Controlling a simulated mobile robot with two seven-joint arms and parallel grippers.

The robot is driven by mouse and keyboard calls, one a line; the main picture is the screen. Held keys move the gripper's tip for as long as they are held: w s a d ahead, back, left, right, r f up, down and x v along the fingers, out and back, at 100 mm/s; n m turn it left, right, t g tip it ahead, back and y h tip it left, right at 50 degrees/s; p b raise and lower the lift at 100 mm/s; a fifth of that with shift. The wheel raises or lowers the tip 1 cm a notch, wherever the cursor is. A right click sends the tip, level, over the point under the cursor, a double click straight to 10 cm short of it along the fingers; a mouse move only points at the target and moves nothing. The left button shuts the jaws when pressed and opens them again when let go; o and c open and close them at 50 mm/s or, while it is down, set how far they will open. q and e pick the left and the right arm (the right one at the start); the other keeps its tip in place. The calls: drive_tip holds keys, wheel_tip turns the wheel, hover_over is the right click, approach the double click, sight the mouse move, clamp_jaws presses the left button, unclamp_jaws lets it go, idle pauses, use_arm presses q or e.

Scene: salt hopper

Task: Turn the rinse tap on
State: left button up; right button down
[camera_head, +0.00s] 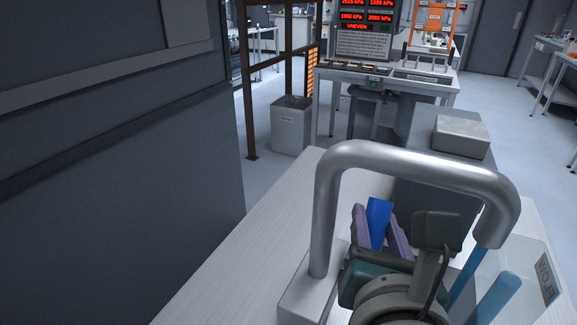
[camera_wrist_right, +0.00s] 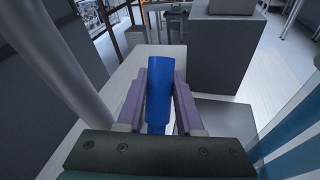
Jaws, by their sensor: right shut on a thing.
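The rinse tap's thick grey steel pipe (camera_head: 420,160) arches across the front of the head view. It rises from a pale block base (camera_head: 308,290), with its spout on the right. A blue lever (camera_head: 378,215) stands up between the purple fingers of my right gripper (camera_head: 377,226). In the right wrist view the fingers (camera_wrist_right: 160,95) are shut on the sides of the blue lever (camera_wrist_right: 158,85). A blue strip (camera_head: 466,275) runs down from the spout's mouth and looks like water. The lever's foot is hidden. My left gripper is out of view.
A dark wall panel (camera_head: 110,200) fills the left. A pale counter (camera_head: 260,245) lies under the tap, and a grey box (camera_head: 461,136) stands behind it. Further back are a bin (camera_head: 291,125), a brown frame (camera_head: 245,85) and a desk with red readouts (camera_head: 365,12).

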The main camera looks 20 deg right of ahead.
drive_tip(key=c, duration=0.5)
unclamp_jaws()
drive_tip(key=shift+c, duration=0.2)
drive_tip(key=v, duration=1)
drive_tip(key=shift+w, duration=0.1)
